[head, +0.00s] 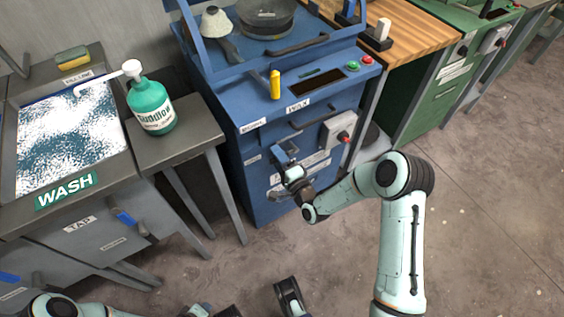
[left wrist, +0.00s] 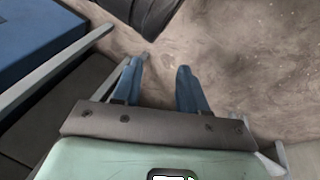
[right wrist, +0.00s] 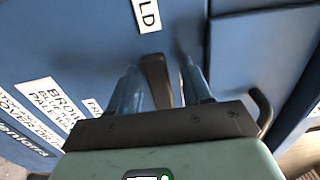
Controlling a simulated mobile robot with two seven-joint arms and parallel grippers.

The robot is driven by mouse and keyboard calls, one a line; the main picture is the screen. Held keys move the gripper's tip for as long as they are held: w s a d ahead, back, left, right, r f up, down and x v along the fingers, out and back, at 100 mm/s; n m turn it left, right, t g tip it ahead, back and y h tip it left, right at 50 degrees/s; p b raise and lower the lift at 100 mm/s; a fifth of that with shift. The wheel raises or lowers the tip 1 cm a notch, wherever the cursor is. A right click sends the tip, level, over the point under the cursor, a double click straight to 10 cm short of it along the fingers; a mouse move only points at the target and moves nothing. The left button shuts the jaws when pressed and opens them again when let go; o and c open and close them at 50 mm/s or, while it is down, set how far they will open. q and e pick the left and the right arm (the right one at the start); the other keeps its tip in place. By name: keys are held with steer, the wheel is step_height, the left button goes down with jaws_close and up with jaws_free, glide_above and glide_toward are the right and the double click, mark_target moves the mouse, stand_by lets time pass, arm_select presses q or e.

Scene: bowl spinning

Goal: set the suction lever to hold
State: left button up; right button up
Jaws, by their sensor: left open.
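The suction lever (right wrist: 153,76), a dark flat handle, shows in the right wrist view on the blue machine's front, below a white label (right wrist: 146,14) whose visible letters read "LD". My right gripper (right wrist: 160,92) has its two blue fingers apart, one on each side of the lever. A gap shows between the lever and the right-hand finger; contact on the left is unclear. In the head view my right gripper (head: 285,172) is at the machine's lower front and hides the lever. My left gripper (left wrist: 160,72) is open and empty above the floor.
The blue machine (head: 250,170) carries a yellow handle (head: 275,85) and a red-knobbed switch box (head: 338,130). A grey side table (head: 190,135) holds a green pump bottle (head: 151,105), beside the wash basin (head: 20,225). The floor at right is clear.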

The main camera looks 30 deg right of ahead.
arm_select(q)
steer(key=s, duration=0.1)
steer(key=s+d+r+p, duration=0.1)
steer(key=s+r+g, duration=0.1)
steer(key=shift+d+p, duration=0.25)
steer(key=shift+p, duration=0.15)
arm_select(e)
steer(key=s+d, duration=0.1)
steer(key=s, duration=1.2)
steer(key=shift+s, duration=0.15)
